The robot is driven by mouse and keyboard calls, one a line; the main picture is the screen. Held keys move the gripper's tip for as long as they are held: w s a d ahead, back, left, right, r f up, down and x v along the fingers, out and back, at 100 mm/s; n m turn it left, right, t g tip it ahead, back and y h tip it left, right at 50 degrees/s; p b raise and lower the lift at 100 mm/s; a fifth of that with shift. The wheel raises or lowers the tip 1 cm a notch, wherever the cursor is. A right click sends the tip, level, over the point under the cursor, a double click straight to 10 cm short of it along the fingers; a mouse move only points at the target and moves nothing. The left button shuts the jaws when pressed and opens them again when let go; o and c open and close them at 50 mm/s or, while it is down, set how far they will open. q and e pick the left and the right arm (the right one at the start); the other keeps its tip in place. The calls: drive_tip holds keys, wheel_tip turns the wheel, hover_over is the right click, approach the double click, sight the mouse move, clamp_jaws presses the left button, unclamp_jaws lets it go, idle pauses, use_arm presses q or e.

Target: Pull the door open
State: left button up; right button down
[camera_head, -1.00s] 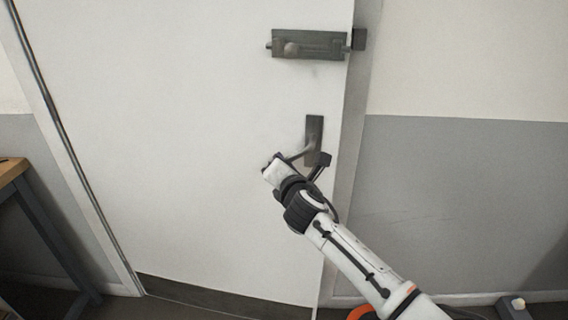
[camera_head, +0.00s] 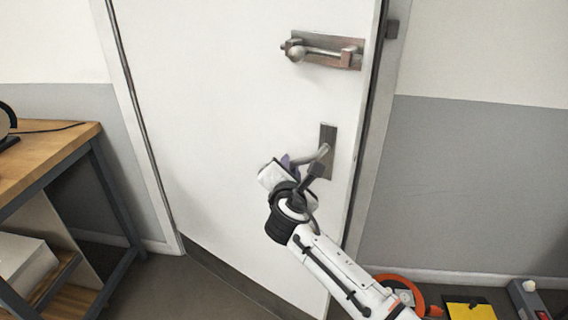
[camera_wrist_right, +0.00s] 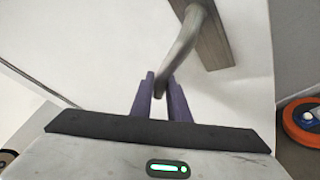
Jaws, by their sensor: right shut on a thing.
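The white door (camera_head: 230,110) stands slightly ajar, with a dark gap along its right edge. Its metal lever handle (camera_head: 325,152) sits on a plate near that edge. My right gripper (camera_head: 287,163) is shut on the lever's free end. In the right wrist view the lever (camera_wrist_right: 182,45) runs down between the two purple fingers of the gripper (camera_wrist_right: 163,88). A slide bolt (camera_head: 325,51) is on the door above the handle, apart from its keeper (camera_head: 391,30) on the frame. My left gripper is not in view.
A wooden-topped table (camera_head: 45,155) with lower shelves stands to the left of the door. An orange ring (camera_head: 412,288), a yellow item (camera_head: 470,308) and a grey box (camera_head: 527,298) are at the lower right. The grey-and-white wall (camera_head: 480,180) borders the door frame.

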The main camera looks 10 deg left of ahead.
drive_tip(key=shift+w+d+f, duration=0.25)
drive_tip(key=shift+d+f, duration=0.1)
drive_tip(key=c, duration=1.7)
unclamp_jaws()
drive_tip(key=shift+a+r, duration=0.1)
drive_tip(key=shift+r, duration=0.05)
drive_tip(key=shift+s, duration=0.15)
drive_tip(key=shift+s+r, duration=0.1)
drive_tip(key=shift+s, duration=0.2)
drive_tip(key=p+v, duration=0.1)
drive_tip(key=v, duration=0.8)
drive_tip(key=shift+s, duration=0.25)
